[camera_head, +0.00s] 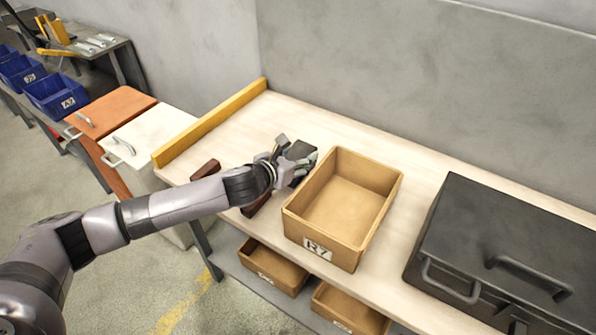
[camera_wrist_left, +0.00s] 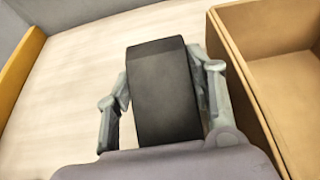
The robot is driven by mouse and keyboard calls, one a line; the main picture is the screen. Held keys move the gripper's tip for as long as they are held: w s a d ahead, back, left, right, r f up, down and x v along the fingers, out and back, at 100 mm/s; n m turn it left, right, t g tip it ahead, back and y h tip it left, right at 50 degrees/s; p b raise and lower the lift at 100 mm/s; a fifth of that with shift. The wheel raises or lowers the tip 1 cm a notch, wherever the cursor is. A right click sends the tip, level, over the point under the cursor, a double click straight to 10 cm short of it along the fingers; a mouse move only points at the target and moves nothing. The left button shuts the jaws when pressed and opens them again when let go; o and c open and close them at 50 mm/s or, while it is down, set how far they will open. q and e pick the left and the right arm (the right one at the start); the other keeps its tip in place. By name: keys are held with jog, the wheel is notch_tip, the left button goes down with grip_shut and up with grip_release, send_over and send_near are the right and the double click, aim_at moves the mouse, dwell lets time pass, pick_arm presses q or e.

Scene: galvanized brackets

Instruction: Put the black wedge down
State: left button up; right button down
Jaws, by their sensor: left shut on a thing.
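The black wedge (camera_wrist_left: 162,92) is a dark block between the two fingers of my left gripper (camera_wrist_left: 160,98) in the left wrist view. My left gripper is shut on it. In the head view the wedge (camera_head: 302,151) shows at the tip of my left gripper (camera_head: 290,160), just left of the tan bin. The light wooden bench top (camera_head: 240,130) is around and behind it. Whether the wedge touches the bench top cannot be told. My right gripper is in neither view.
An empty tan bin (camera_head: 341,205) stands close to the right of my left gripper. A black case (camera_head: 510,250) is farther right. Reddish-brown blocks (camera_head: 205,169) lie near the arm. A yellow edge board (camera_head: 210,122) bounds the bench at left. The back left bench top is clear.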

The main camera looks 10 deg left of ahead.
pick_arm(q)
jog(key=shift+f+b, duration=0.35)
jog(key=shift+f, duration=1.9)
jog(key=shift+f, duration=0.1)
jog(key=o, duration=1.3)
jog(key=shift+f, duration=0.1)
